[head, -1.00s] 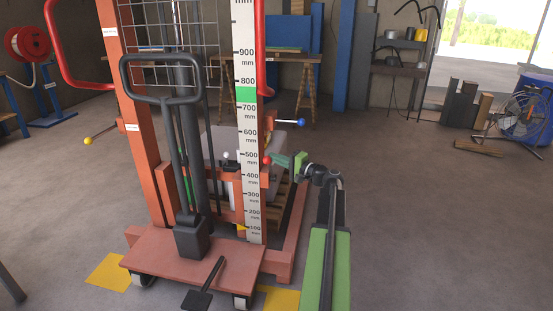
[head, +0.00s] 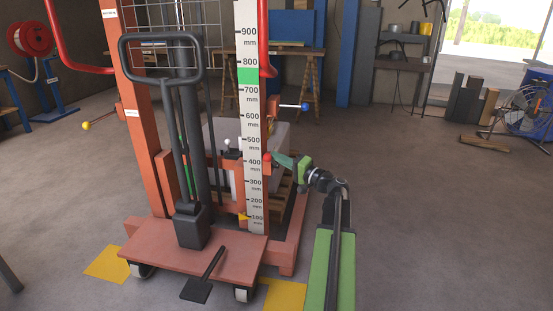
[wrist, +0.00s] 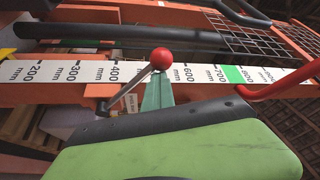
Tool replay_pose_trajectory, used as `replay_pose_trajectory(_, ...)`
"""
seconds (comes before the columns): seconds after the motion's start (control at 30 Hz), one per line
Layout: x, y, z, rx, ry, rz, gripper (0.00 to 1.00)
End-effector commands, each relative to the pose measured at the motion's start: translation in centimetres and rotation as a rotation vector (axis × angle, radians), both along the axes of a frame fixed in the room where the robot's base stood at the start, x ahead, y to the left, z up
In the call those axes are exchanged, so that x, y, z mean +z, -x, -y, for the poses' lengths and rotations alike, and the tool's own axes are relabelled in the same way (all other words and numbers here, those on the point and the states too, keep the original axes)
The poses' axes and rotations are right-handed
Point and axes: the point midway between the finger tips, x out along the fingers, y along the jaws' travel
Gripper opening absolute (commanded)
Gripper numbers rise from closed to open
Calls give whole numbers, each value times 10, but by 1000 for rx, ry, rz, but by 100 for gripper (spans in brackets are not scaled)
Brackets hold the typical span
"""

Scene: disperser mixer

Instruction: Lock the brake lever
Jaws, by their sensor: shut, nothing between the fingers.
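A lever with a red ball knob (head: 267,157) sits beside the white height scale (head: 252,130) on the orange lift frame. No label tells me whether it is the brake lever. In the wrist view the red knob (wrist: 162,59) tops a thin grey rod slanting down to the left. My gripper (head: 278,160) is just right of the knob, its teal fingers pointing at it. In the wrist view my closed fingers (wrist: 158,90) point up just below the knob, holding nothing. I cannot tell whether they touch the knob or rod.
Other knobs are yellow (head: 86,125), white (head: 228,143) and blue (head: 305,106). A black foot pedal (head: 196,290) sits low in front of the orange base plate (head: 190,248). A red bar (wrist: 285,80) lies right of my gripper in the wrist view.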

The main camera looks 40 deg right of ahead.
Motion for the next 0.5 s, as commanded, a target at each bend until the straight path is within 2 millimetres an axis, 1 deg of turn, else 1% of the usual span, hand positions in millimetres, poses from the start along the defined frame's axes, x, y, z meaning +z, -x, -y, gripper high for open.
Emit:
replay_pose_trajectory(0.03, -10, -2, -13, 21, 2, 0, 0)
replay_pose_trajectory(0.1, -18, 0, -19, 25, 3, -1, 0)
replay_pose_trajectory(0.3, -47, 9, -29, 23, 2, -2, 0)
replay_pose_trajectory(0.5, -73, 17, -33, 18, 1, -1, 0)
